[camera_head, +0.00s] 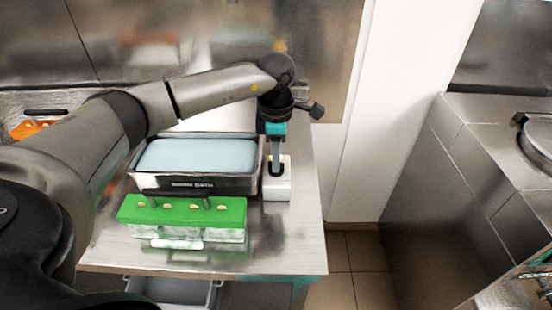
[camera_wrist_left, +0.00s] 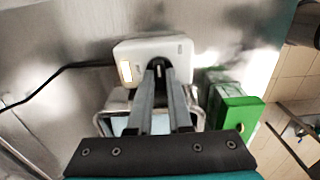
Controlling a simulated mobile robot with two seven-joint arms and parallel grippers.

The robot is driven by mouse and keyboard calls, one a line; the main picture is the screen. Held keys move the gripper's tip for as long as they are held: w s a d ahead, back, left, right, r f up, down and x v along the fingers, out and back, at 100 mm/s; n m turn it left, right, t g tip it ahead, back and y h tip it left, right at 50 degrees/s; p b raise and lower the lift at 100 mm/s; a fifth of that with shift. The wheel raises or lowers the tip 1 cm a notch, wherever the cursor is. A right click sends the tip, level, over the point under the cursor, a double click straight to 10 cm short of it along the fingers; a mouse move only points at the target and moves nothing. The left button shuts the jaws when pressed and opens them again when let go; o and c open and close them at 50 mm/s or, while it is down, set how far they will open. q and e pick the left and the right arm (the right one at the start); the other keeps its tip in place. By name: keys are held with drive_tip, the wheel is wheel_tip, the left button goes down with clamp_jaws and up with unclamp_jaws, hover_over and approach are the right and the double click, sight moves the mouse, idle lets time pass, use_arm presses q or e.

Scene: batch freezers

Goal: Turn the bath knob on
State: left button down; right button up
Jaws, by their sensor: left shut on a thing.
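The bath is a metal tub with pale blue liquid (camera_head: 200,154) and a dark front label, standing on a steel table. At its right end is a white control unit (camera_head: 277,190); in the left wrist view the same white unit (camera_wrist_left: 184,50) shows from above. A small black knob (camera_wrist_left: 157,64) sits on it, partly hidden by my fingers. My left gripper (camera_head: 276,165) points down at the unit, and its fingers are shut on the knob. The knob's turned position cannot be told. My right gripper is not in view.
A green rack (camera_head: 185,214) stands in front of the bath on the steel table (camera_head: 120,257). A black cable (camera_wrist_left: 60,75) runs from the unit. A white wall edge (camera_head: 352,140) and a steel counter (camera_head: 480,150) lie to the right, with open floor between.

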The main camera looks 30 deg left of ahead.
use_arm(q)
drive_tip(key=shift+w, duration=0.1)
idle(0.4)
drive_tip(key=c, duration=0.8)
unclamp_jaws()
drive_tip(key=shift+c, duration=0.2)
drive_tip(key=shift+r, duration=0.1)
wheel_tip(320, 180, up, 15)
